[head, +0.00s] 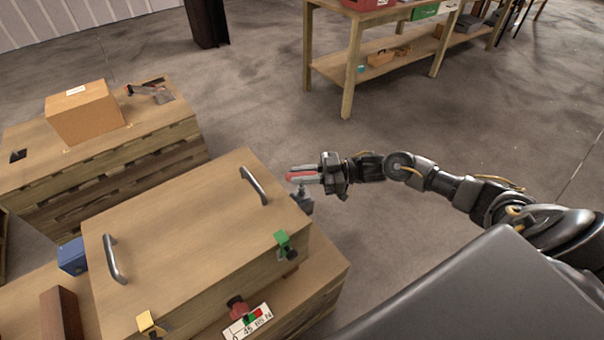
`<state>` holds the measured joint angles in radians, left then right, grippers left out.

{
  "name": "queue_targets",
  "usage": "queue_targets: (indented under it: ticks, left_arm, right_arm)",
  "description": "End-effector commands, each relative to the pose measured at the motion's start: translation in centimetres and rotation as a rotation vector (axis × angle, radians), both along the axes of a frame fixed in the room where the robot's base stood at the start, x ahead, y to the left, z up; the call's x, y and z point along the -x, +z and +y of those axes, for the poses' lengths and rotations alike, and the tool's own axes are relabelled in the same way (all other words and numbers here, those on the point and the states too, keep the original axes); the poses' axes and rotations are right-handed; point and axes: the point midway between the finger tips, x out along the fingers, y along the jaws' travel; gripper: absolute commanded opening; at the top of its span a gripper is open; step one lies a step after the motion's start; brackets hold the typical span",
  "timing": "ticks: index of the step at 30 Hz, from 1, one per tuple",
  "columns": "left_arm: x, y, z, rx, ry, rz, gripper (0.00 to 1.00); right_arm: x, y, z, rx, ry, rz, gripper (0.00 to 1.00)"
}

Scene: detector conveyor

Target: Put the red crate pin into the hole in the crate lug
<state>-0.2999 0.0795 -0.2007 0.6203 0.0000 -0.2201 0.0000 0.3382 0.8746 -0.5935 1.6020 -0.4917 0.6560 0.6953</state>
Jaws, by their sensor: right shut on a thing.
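My right gripper (304,174) reaches in from the right and is shut on the red crate pin (301,178), of which a red part shows between the fingers. The gripper is just beyond the right side of the wooden crate (190,235). A small dark grey fitting (301,199), which looks like the crate lug, sits at the crate's right side just below the fingers. Its hole cannot be made out, and I cannot tell whether the pin touches it. My left gripper is not in view.
The crate lid has two metal handles (254,186), a green latch (284,241) and a yellow latch (149,322). A cardboard box (85,111) stands on another pallet. A workbench (345,65) stands behind; floor between is clear.

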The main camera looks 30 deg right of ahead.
Motion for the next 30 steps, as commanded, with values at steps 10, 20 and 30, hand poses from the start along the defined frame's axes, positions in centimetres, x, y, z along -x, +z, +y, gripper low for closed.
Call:
queue_targets:
  ticks: [10, 20, 30]
  left_arm:
    - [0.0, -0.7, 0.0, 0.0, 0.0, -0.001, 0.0]
    - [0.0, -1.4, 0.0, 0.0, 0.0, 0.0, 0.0]
    - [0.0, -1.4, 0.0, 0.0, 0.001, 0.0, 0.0]
  right_arm:
    - [0.0, -1.0, 0.0, -0.001, 0.0, -0.001, 0.0]
    - [0.0, -1.8, 0.0, -0.001, 0.0, -0.001, 0.0]
    - [0.0, -1.9, 0.0, -0.001, 0.0, -0.001, 0.45]
